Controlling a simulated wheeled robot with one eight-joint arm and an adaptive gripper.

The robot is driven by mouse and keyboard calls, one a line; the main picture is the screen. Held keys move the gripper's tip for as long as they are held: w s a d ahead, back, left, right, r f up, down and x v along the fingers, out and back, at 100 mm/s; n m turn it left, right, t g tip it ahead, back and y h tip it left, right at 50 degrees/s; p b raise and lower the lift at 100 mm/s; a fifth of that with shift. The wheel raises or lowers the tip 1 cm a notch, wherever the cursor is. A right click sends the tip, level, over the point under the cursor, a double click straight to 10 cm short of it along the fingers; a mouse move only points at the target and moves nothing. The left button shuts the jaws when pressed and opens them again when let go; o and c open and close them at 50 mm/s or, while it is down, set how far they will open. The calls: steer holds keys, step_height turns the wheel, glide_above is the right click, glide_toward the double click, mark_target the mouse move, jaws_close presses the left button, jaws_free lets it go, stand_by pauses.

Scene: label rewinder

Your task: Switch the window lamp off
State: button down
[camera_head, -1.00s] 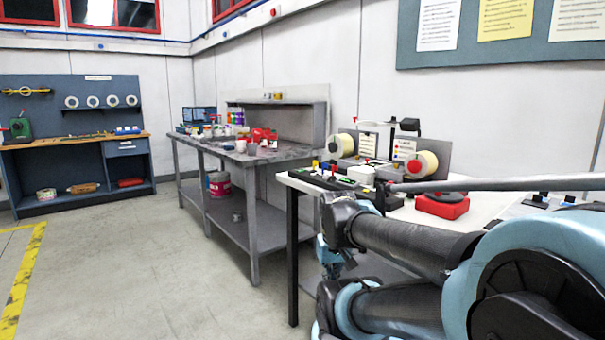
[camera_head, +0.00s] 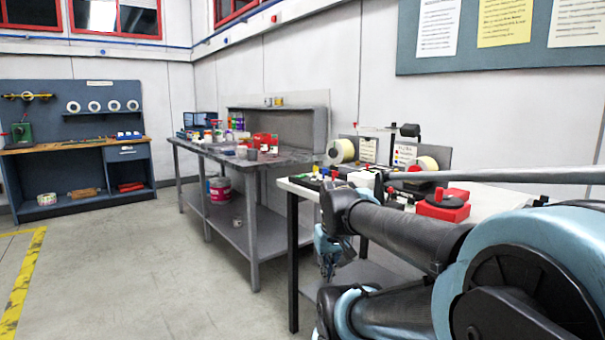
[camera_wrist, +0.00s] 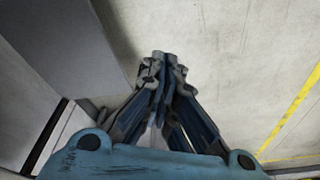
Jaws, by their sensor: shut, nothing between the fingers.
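The label rewinder stands on the white-topped table (camera_head: 490,203), with one pale label roll (camera_head: 342,150) at its left and another (camera_head: 428,164) at its right. A thin bar with a small black head (camera_head: 410,130) rises above it; I cannot tell for sure that this is the window lamp, or whether it is lit. Red and coloured controls sit at the front, partly hidden by my arm. In the wrist view my gripper (camera_wrist: 162,62) is shut and empty, over bare floor.
The black table leg (camera_head: 293,262) stands near my gripper. A grey workbench (camera_head: 255,215) with pots stands behind. The floor at left is clear.

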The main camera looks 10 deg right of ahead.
steer(key=w+r+n+t+y, duration=0.1)
steer(key=w+r+n, duration=0.1)
steer(key=w+r, duration=0.8)
steer(key=w+r+n+t+y, duration=0.1)
steer(key=w+r+t, duration=0.1)
steer(key=w+r, duration=0.85)
steer(key=w+d+r+n+t, duration=0.1)
steer(key=w+r, duration=0.1)
steer(key=w, duration=0.6)
steer(key=w+d+r+n, duration=0.1)
steer(key=w+r, duration=0.2)
steer(key=w, duration=0.6)
steer(key=w+d+r+t+y, duration=0.1)
steer(key=w+d+r, duration=0.1)
steer(key=w, duration=0.6)
steer(key=shift+w+r+n+t, duration=0.3)
steer(key=shift+w+r+n, duration=0.1)
steer(key=shift+r, duration=0.3)
steer(key=shift+d, duration=0.1)
glide_above(304, 176)
step_height(304, 176, down, 7)
steer(key=shift+r, duration=0.1)
steer(key=f, duration=0.3)
steer(key=shift+w, duration=0.2)
steer(key=shift+f, duration=0.6)
